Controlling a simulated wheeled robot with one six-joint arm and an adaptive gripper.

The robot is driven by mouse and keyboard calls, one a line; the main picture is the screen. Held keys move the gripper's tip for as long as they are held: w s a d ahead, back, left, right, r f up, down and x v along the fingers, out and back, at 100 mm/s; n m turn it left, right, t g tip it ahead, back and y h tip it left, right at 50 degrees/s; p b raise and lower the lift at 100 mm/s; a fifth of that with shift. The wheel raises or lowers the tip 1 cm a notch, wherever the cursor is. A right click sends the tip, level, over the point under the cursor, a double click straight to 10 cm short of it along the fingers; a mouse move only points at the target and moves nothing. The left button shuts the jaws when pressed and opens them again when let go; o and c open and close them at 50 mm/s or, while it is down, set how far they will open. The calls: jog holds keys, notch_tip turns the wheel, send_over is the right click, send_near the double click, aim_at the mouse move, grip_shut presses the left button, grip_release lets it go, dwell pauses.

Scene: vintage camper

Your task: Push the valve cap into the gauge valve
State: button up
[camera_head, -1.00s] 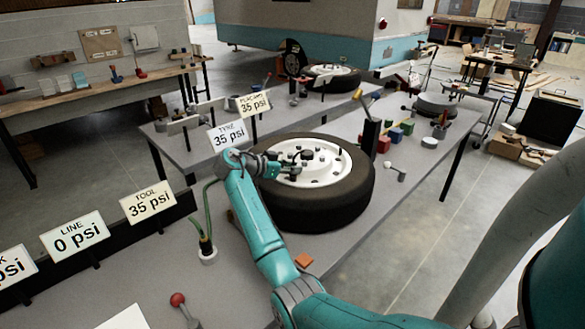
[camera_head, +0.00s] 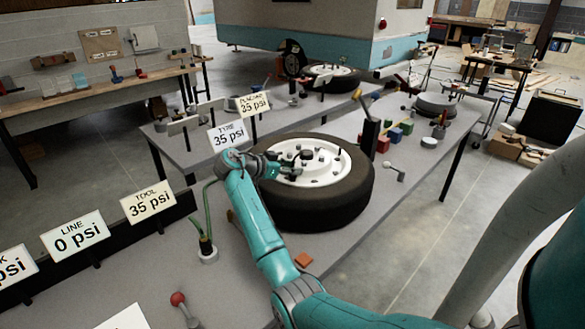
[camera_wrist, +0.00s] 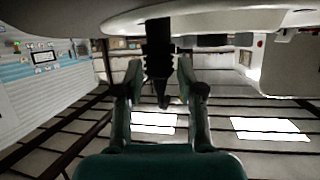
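My gripper (camera_head: 290,172) reaches over the left part of the white wheel rim, inside the black tyre (camera_head: 310,211) that lies flat on the bench. In the wrist view my gripper (camera_wrist: 160,64) has its two teal fingers apart, with a dark ribbed upright piece (camera_wrist: 160,45) between their tips. It narrows toward its lower end. I cannot tell whether this is the valve cap or a valve part, or whether the fingers press on it. The pale rim (camera_wrist: 230,22) fills the top of the wrist view. The valve cap cannot be picked out in the head view.
Signs read TYRE 35 psi (camera_head: 228,135), TOOL 35 psi (camera_head: 149,200) and LINE 0 psi (camera_head: 74,237). A green hose (camera_head: 207,215), an orange block (camera_head: 303,259) and a red-knobbed lever (camera_head: 179,299) are near the arm. Coloured blocks (camera_head: 396,135) stand behind the tyre.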

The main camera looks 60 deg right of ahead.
jog(key=shift+o, duration=0.2)
jog(key=shift+s+a+f, duration=0.1)
jog(key=shift+f, duration=0.9)
jog(key=v, duration=0.4)
jog(key=r+v, duration=0.1)
jog(key=v, duration=0.7)
jog(key=shift+r, duration=0.55)
